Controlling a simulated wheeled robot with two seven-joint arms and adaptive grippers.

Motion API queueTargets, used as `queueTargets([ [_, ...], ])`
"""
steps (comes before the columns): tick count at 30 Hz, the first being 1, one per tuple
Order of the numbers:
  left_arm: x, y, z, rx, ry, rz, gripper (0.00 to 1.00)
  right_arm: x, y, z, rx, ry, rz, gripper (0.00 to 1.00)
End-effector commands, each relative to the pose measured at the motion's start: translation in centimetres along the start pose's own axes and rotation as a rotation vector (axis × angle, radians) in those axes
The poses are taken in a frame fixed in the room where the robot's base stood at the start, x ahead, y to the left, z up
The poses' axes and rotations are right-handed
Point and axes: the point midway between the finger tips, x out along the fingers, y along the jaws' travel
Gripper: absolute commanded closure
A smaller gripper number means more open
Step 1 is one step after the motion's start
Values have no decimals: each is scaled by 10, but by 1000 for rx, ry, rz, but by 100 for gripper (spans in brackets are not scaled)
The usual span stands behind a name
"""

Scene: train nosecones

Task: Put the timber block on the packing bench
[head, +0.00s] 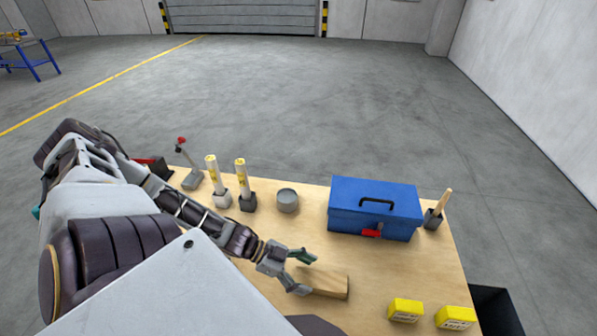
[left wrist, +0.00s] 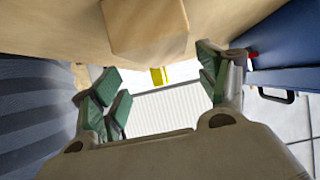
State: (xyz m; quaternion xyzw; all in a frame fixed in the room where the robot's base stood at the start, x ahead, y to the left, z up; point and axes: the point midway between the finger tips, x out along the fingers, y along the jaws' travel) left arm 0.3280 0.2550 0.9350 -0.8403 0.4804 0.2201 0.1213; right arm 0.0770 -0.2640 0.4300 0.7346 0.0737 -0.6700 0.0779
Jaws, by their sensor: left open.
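The timber block (head: 328,284) is a plain light-brown bar lying on the wooden tabletop near its front. It also shows at the top of the left wrist view (left wrist: 147,28). My left gripper (head: 303,272) is open, its green-padded fingers at the block's left end. In the left wrist view the open fingers (left wrist: 158,88) have a clear gap between them, and the block appears just beyond them; I see no grip on it. A blue-framed bench (head: 30,58) stands far off at the upper left; I cannot tell whether it is the packing bench. My right gripper is not in view.
Yellow boxes (head: 406,310) lie front right. Open floor lies beyond.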

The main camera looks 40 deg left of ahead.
Motion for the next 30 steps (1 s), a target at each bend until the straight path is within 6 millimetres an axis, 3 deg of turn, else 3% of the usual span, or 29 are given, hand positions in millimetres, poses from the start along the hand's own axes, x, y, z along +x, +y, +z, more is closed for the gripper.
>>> queueTargets([
  [30,-20,-4,2,-1,-6,-15,25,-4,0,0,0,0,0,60],
])
